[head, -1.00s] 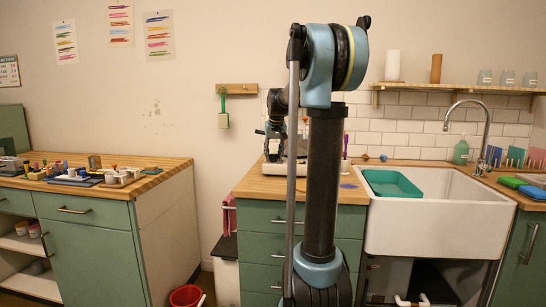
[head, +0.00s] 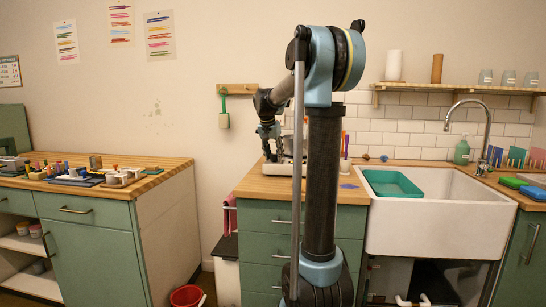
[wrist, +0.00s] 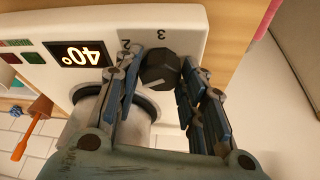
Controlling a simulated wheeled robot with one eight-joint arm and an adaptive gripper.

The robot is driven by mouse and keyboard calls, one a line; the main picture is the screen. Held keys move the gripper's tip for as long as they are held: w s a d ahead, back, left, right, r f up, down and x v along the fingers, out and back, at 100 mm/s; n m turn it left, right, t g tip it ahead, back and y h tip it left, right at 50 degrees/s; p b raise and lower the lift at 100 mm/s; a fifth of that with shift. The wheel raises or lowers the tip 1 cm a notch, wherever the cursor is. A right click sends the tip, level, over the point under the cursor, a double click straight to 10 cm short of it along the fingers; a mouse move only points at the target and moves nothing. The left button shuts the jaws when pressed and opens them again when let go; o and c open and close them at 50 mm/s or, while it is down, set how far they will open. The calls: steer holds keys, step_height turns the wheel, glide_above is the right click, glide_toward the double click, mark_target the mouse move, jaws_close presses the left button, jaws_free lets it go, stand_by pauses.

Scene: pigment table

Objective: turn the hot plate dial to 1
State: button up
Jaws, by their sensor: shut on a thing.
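The white hot plate (head: 287,167) stands on the wooden counter, partly hidden behind my arm. In the wrist view its front panel (wrist: 178,18) appears turned over, with a lit display (wrist: 82,54) reading 40° and the numerals 2 and 3 beside the dial. The dark faceted dial (wrist: 159,68) sits between the fingers of my gripper (wrist: 161,75), which is shut on it. A light mark shows on the dial, but its exact setting is hard to tell. In the head view my gripper (head: 271,152) points down at the hot plate's left side.
A grey round vessel or plate top (wrist: 112,118) lies beside the fingers. An orange-handled tool (wrist: 30,135) is nearby. The sink (head: 440,220) with a teal tray (head: 392,184) is right of the hot plate. A gap of floor separates this counter from the left cabinet (head: 90,245).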

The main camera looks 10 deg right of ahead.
steer(key=shift+a, duration=0.1)
steer(key=o, duration=1)
steer(key=v, duration=1.1)
steer(key=shift+s+a+r, duration=0.1)
steer(key=shift+r, duration=0.3)
